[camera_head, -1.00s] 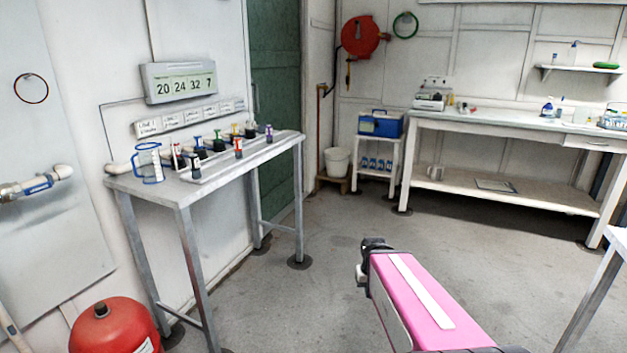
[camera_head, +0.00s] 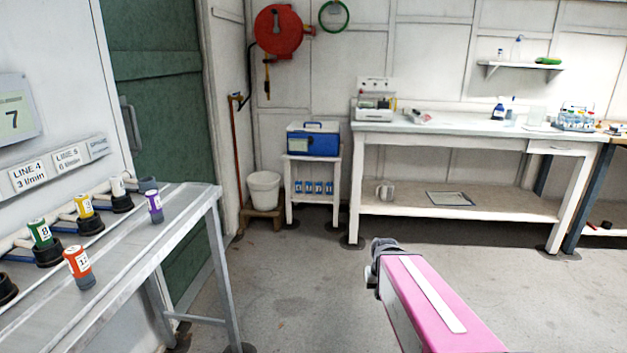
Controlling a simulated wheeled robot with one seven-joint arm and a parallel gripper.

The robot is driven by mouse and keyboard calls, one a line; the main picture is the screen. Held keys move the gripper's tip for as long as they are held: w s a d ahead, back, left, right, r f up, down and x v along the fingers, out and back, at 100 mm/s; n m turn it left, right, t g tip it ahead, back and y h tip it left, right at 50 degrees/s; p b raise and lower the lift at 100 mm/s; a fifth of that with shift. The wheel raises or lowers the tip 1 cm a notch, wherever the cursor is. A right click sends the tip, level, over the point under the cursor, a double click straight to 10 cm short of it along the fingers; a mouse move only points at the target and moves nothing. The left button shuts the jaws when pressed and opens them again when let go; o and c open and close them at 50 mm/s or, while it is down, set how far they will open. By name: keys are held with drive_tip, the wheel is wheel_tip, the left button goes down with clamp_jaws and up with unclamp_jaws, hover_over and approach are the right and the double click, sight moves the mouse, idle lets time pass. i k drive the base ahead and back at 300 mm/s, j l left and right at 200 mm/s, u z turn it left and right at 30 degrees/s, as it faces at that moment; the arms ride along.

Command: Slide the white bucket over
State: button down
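The white bucket (camera_head: 264,190) stands upright on a low wooden stand (camera_head: 262,214) against the back wall, between the green door and a small white shelf unit. Its near side and rim show clearly, and nothing holds it. My pink arm reaches in from the bottom right. Its dark end (camera_head: 380,258) is over the floor, well short of the bucket and apart from it. The fingers cannot be made out.
A white shelf unit (camera_head: 314,172) with a blue box (camera_head: 313,139) is just right of the bucket. A brown pipe (camera_head: 237,165) rises at its left. A grey metal table (camera_head: 190,215) with coloured bottles is at left. The floor (camera_head: 290,290) between is clear.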

sight(264, 186)
drive_tip(key=i+u, duration=0.1)
drive_tip(key=i, duration=0.5)
drive_tip(key=i+l+u, duration=0.1)
drive_tip(key=i, duration=0.5)
drive_tip(key=i+l+u, duration=0.15)
drive_tip(key=i, duration=0.4)
drive_tip(key=i+j+u, duration=0.15)
drive_tip(key=i+u, duration=0.2)
drive_tip(key=i, duration=0.6)
drive_tip(key=i+l+u, duration=0.15)
drive_tip(key=i+u, duration=0.2)
drive_tip(key=i, duration=1.3)
